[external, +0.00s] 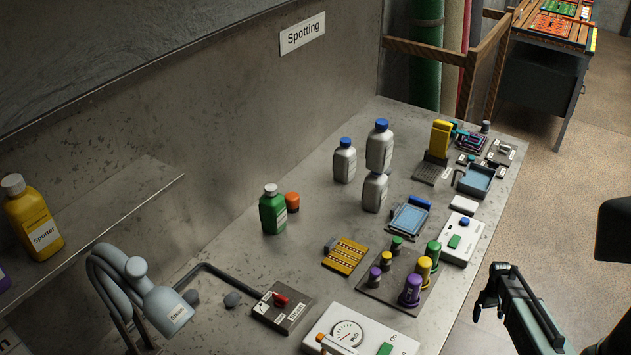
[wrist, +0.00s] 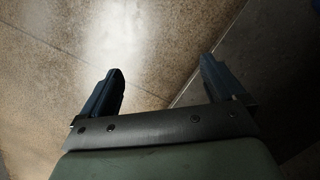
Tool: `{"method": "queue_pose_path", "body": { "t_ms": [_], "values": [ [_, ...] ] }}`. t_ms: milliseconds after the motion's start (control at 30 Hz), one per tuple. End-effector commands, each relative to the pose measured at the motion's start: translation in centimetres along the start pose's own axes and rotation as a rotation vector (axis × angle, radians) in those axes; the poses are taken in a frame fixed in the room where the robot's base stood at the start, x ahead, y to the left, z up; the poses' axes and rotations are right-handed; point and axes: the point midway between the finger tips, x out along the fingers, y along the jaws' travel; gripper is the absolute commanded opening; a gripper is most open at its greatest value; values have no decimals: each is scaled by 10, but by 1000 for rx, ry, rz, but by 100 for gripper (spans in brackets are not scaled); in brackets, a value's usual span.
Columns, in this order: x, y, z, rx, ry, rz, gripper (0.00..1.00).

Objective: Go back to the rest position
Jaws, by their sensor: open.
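My gripper (external: 497,294) is at the lower right of the external view, beyond the right edge of the bench (external: 432,300) and apart from everything on it. In the wrist view my gripper (wrist: 163,92) shows its two dark fingers spread wide with nothing between them. The wrist view shows only bare floor (wrist: 120,35) and a darker surface at the right. Part of my arm runs off the right edge of the external view.
Several bottles, including a green one (external: 272,210), stand on the bench. A shelf (external: 110,215) holds a yellow Spotter bottle (external: 32,220). Floor right of the bench is clear.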

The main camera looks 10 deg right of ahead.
Motion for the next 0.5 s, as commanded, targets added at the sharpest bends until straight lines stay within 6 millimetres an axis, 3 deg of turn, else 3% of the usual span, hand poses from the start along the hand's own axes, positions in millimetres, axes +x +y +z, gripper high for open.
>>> {"method": "queue_pose_path", "body": {
  "t_ms": [33, 200, 500],
  "values": [
    [14, -20, 17, -10, -25, -5, 96],
    [54, -72, 64, -30, -100, -13, 96],
    [108, -141, 162, -61, -235, -5, 96]
  ]
}}
